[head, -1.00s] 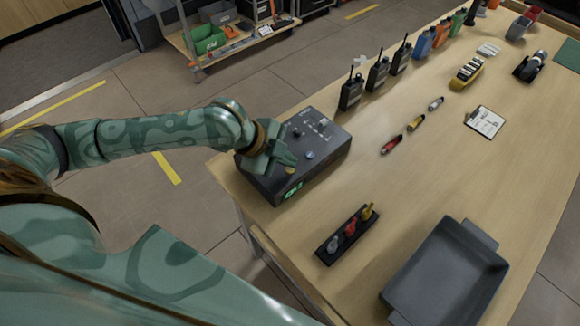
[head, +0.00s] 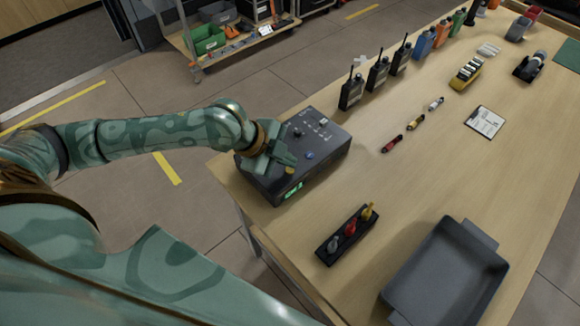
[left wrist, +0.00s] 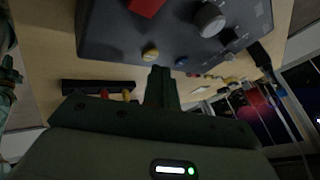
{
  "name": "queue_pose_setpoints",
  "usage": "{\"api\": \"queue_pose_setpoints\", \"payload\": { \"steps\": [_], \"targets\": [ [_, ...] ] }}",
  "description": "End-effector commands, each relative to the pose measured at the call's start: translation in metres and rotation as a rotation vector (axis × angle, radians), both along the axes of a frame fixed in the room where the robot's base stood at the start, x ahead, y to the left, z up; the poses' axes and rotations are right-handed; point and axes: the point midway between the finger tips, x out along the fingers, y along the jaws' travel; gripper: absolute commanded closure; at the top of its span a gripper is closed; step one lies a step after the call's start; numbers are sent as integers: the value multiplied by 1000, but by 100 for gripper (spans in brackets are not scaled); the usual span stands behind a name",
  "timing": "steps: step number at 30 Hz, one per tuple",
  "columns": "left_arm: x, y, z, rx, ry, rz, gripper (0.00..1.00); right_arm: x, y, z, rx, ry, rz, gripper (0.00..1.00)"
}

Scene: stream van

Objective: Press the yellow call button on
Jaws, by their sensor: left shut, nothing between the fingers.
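The dark grey control box (head: 322,148) sits at the near left corner of the wooden table. The yellow call button (head: 290,171) is on its top, close to my left fingers; it also shows in the left wrist view (left wrist: 150,54). A blue button (head: 310,155) is beside it. My left gripper (head: 291,160) is shut and empty, over the box top. In the left wrist view its fingertips (left wrist: 161,72) lie between the yellow and blue buttons in the picture. I cannot tell whether they touch the box. My right gripper is not in view.
A black holder (head: 330,248) with small coloured pieces and a grey tray (head: 415,285) stand nearer on the table. Radios (head: 352,93) line the far edge. A clipboard (head: 485,122) lies further right.

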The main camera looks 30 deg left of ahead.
Motion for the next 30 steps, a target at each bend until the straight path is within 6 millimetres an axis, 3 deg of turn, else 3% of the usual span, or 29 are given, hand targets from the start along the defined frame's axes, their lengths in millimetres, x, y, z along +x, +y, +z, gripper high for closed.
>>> {"api": "queue_pose_setpoints", "payload": {
  "steps": [30],
  "targets": [
    [0, 0, -10, 0, 1, 0, 100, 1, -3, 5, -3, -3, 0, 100]
  ]
}}
